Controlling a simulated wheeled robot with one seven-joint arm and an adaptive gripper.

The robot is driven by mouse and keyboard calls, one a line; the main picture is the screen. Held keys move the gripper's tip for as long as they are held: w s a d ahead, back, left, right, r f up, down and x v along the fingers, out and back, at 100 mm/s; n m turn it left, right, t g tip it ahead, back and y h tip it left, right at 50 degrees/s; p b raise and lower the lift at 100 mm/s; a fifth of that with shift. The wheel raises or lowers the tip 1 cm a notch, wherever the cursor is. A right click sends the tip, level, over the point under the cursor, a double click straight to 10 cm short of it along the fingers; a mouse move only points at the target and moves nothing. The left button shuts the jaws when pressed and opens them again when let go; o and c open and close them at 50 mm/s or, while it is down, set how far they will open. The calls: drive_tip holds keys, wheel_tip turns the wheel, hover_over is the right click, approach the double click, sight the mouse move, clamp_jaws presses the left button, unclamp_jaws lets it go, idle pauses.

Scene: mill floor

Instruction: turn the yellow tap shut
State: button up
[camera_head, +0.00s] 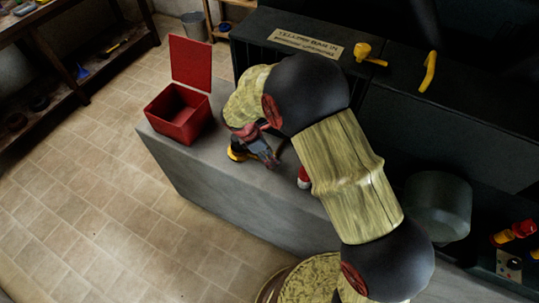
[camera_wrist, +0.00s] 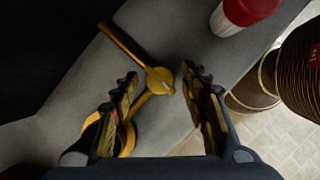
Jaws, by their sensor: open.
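In the wrist view a yellow fitting (camera_wrist: 158,82) with a round hub, a long handle pointing up-left and an arm running to a ring lies in front of my open gripper (camera_wrist: 157,80). The hub shows between the fingertips; I cannot tell whether they touch it. The left finger hides part of the arm and ring. In the head view my gripper (camera_head: 268,158) is low over the grey bench, with yellow (camera_head: 238,153) showing beside it. Two more yellow fittings are on the dark machine: one with a round knob (camera_head: 364,50), one a bent lever (camera_head: 429,72). I cannot tell which is the named tap.
A red box (camera_head: 176,121) with its lid up stands on the bench (camera_head: 210,175) left of my gripper. A grey pot (camera_head: 440,205) stands at the right. The tiled floor at left is clear.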

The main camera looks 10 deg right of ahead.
drive_tip(key=shift+c, duration=0.8)
drive_tip(key=c, duration=0.9)
drive_tip(key=shift+c, duration=0.2)
drive_tip(key=shift+m+p, duration=0.3)
drive_tip(key=shift+p, duration=0.1)
drive_tip(key=m+g+p, duration=0.1)
drive_tip(key=m, duration=0.1)
drive_tip(key=m+p, duration=0.1)
drive_tip(key=p, duration=0.1)
drive_tip(key=shift+w+r+m+g, duration=0.15)
drive_tip(key=shift+m+g, duration=0.25)
drive_tip(key=m+g+p, duration=0.1)
drive_tip(key=m, duration=0.1)
drive_tip(key=m+p, duration=0.2)
drive_tip(key=shift+w+d+m+g+y, duration=0.1)
drive_tip(key=shift+m+g+y, duration=0.2)
drive_tip(key=shift+g, duration=0.1)
drive_tip(key=m+g+y+p, duration=0.1)
drive_tip(key=m, duration=0.3)
drive_tip(key=shift+w, duration=0.1)
drive_tip(key=shift+d+m+g+y+p, duration=0.15)
drive_tip(key=shift+m+y+p, duration=0.3)
drive_tip(key=shift+m, duration=0.75)
drive_tip(key=shift+m+g+y+p, duration=0.25)
drive_tip(key=shift+m+y+p, duration=0.2)
drive_tip(key=shift+m, duration=0.75)
